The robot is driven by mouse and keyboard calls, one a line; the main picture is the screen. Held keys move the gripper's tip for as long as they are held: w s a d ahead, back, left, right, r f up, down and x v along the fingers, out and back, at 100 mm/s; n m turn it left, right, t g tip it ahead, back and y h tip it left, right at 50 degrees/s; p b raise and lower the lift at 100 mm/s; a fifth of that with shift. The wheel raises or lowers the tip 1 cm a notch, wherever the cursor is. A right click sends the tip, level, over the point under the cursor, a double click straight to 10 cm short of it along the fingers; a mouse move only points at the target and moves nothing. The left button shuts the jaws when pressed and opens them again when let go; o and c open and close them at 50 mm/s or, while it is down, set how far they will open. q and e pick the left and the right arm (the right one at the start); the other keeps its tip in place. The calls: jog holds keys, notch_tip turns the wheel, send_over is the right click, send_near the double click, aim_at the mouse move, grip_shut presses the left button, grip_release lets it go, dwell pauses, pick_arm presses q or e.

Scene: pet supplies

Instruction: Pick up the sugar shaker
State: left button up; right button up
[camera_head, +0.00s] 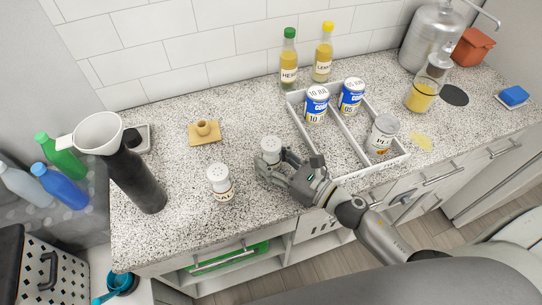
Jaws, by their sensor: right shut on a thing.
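A white-capped shaker (271,146) stands upright on the speckled counter, near the middle. My right gripper (270,164) reaches in from the right and is shut around its lower body. The gripper hides most of this shaker and any label, so I cannot read which one it is. A second white-capped shaker (220,183), with dark lettering that looks like SALT, stands to the left, apart from the gripper. My left gripper is not in view.
A white divided tray (398,162) with blue-labelled cans (317,104) and a jar (382,135) is close right of my gripper. A tall dark cylinder (136,182) with a white funnel (97,133) stands left. A tan holder (204,133) sits behind. Oil bottles (289,62) stand at the wall.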

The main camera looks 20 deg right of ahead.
aim_at(280, 156)
jog(key=c, duration=0.3)
jog(key=shift+r, duration=0.1)
jog(key=shift+r, duration=0.45)
notch_tip(280, 156, up, 2)
jog(key=shift+r, duration=0.15)
jog(key=s+a+r+p, duration=0.2)
jog(key=s+a+r, duration=0.1)
jog(key=s+r, duration=0.6)
jog(key=s, duration=0.4)
jog(key=shift+s+a+r, duration=0.3)
jog(key=shift+a+r, duration=0.05)
